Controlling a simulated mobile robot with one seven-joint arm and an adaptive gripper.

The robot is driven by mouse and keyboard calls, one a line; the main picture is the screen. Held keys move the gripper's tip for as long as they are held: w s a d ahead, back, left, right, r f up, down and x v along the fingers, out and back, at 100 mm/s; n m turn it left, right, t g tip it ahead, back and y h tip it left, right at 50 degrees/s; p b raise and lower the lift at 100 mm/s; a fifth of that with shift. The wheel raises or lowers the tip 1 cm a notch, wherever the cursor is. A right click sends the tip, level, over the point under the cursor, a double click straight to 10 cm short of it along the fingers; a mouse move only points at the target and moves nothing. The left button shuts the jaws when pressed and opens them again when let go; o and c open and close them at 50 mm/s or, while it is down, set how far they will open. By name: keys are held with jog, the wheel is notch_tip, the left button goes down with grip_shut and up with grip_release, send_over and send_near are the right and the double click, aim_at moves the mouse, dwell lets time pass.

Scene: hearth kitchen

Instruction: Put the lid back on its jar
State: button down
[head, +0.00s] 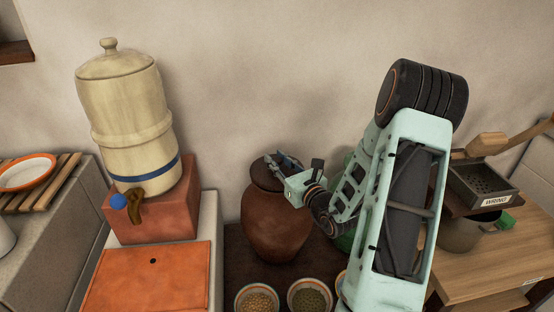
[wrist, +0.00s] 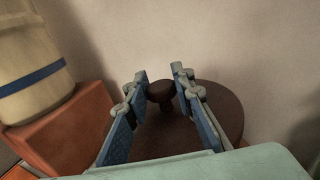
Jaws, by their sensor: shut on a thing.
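The brown clay jar (head: 275,228) stands upright in the middle of the head view. The dark brown round lid (head: 263,178) is at the jar's mouth; I cannot tell whether it rests flush or sits slightly above the rim. In the wrist view the lid (wrist: 222,112) shows as a dark disc with a round knob (wrist: 160,92). My gripper (head: 272,162) is above the lid, coming in from the right. In the wrist view its two blue-padded fingers (wrist: 160,76) are on either side of the knob, shut on it. The jar's mouth is hidden.
A cream water dispenser (head: 130,125) stands on an orange-red block (head: 155,215) left of the jar. Two bowls, one with tan grains (head: 257,300) and one with green (head: 310,297), sit in front.

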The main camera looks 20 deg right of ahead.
jog(key=shift+f+b, duration=0.5)
jog(key=shift+f, duration=0.1)
jog(key=c, duration=1.6)
grip_release()
jog(key=shift+s, duration=0.1)
